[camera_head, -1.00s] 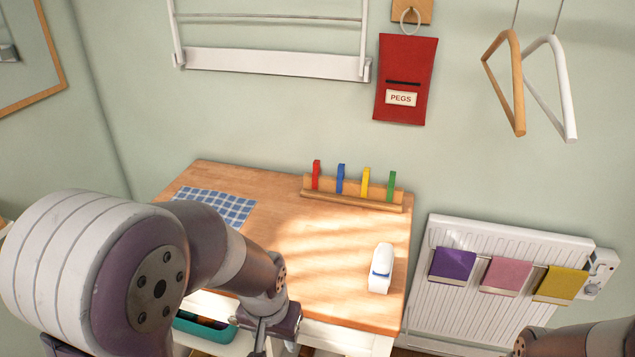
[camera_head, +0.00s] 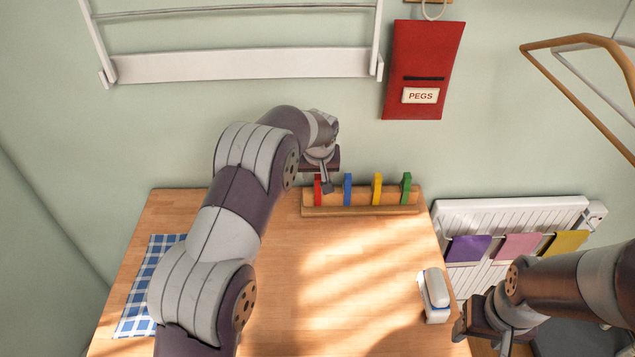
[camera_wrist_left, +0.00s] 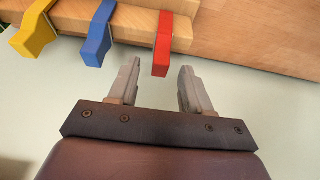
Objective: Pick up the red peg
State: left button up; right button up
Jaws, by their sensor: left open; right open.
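The red peg (camera_head: 317,191) stands at the left end of a wooden peg rack at the back of the table. My left gripper (camera_head: 323,188) is open at this peg and partly covers it in the head view. In the left wrist view the red peg (camera_wrist_left: 163,45) shows ahead of the open jaws (camera_wrist_left: 157,78), its near end roughly between the fingertips; I cannot tell whether they touch. My right gripper (camera_head: 482,325) is open and empty at the lower right, near the table's right edge.
A blue peg (camera_head: 347,188), a yellow peg (camera_head: 377,189) and a green peg (camera_head: 406,188) stand in the rack (camera_head: 360,211) to the right. A white object (camera_head: 435,295) lies near the table's right edge. A checked cloth (camera_head: 140,290) lies left. A red bag (camera_head: 423,70) hangs above.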

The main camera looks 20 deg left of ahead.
aim_at(318, 178)
pick_arm(q)
jog(key=x, duration=0.3)
jog(key=shift+s+f+p, duration=0.1)
jog(key=shift+f+p, duration=0.05)
jog(key=shift+p, duration=0.25)
jog(key=shift+f, duration=0.15)
grip_shut()
